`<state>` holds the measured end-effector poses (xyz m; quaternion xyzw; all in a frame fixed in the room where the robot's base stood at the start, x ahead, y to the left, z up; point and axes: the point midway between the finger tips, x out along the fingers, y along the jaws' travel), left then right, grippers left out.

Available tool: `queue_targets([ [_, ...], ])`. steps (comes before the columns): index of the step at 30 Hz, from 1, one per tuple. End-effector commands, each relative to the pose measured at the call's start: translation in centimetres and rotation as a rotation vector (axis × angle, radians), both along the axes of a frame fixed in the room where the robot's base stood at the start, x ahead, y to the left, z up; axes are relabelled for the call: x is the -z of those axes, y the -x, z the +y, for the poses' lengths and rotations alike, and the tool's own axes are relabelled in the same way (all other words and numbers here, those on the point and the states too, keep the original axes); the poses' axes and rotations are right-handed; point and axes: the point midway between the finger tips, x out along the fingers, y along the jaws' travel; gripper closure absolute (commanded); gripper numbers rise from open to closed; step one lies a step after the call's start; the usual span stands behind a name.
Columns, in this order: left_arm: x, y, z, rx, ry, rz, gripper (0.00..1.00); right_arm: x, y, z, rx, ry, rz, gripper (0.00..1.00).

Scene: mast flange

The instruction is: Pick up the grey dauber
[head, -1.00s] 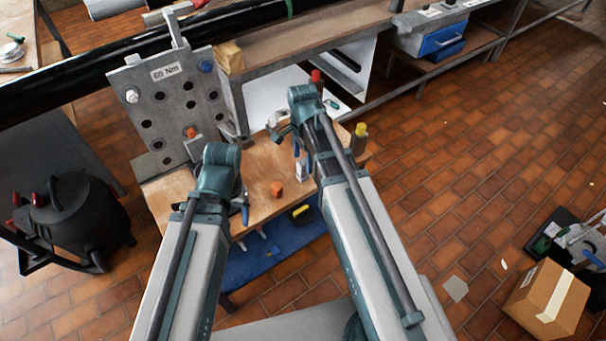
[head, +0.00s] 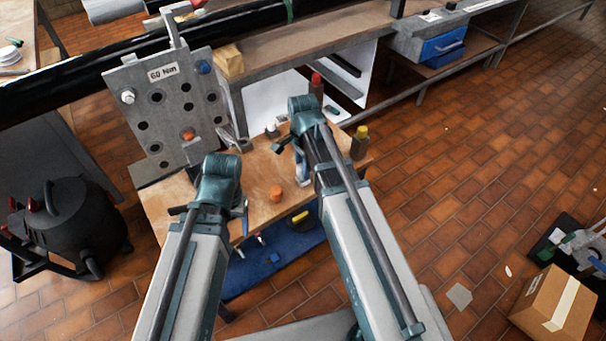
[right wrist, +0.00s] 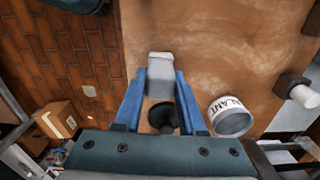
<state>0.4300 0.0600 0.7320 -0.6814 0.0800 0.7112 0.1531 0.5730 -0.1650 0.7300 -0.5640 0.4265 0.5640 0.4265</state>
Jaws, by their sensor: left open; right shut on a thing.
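The grey dauber (right wrist: 159,72), a pale grey block with a black round part, lies between the blue fingers of my right gripper (right wrist: 160,88) in the right wrist view. The fingers are shut on it. I cannot tell whether it touches the wooden bench top below. In the head view my right gripper (head: 302,166) is over the bench's right part, largely hidden by its own wrist. My left gripper (head: 242,213) is open at the bench's front edge, partly hidden by its wrist, with nothing seen in it.
A white sealant pot (right wrist: 230,117) stands beside the right gripper. The bench (head: 262,170) also holds an orange piece (head: 276,194) and a yellow-capped bottle (head: 360,145). A drilled grey flange plate (head: 165,105) rises at the back left. A blue lower shelf (head: 275,265) lies under the bench.

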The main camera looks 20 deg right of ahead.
Motion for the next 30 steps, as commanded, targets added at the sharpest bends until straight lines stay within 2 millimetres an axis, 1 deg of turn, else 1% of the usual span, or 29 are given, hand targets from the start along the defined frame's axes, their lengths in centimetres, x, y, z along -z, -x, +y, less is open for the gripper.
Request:
queue_targets([
  [8, -0.1, 0.0, 0.0, 0.000, 0.000, 0.000, 0.31, -0.1, 0.0, 0.0, 0.000, 0.000, 0.000, 1.00],
  [14, -1.3, 0.0, 0.0, 0.000, 0.000, 0.000, 0.31, -1.3, 0.0, 0.0, 0.000, 0.000, 0.000, 1.00],
  [20, -3.8, 0.0, 0.0, 0.000, 0.000, 0.000, 0.31, -3.8, 0.0, 0.0, 0.000, 0.000, 0.000, 1.00],
  [27, -7.6, 0.0, 0.0, -0.001, 0.000, 0.000, 0.31, -7.7, 0.0, 0.0, 0.000, 0.000, 0.000, 1.00],
  [30, -9.0, 0.0, 0.0, -0.001, 0.000, 0.000, 0.31, -9.0, 0.0, 0.0, 0.000, 0.000, 0.000, 1.00],
])
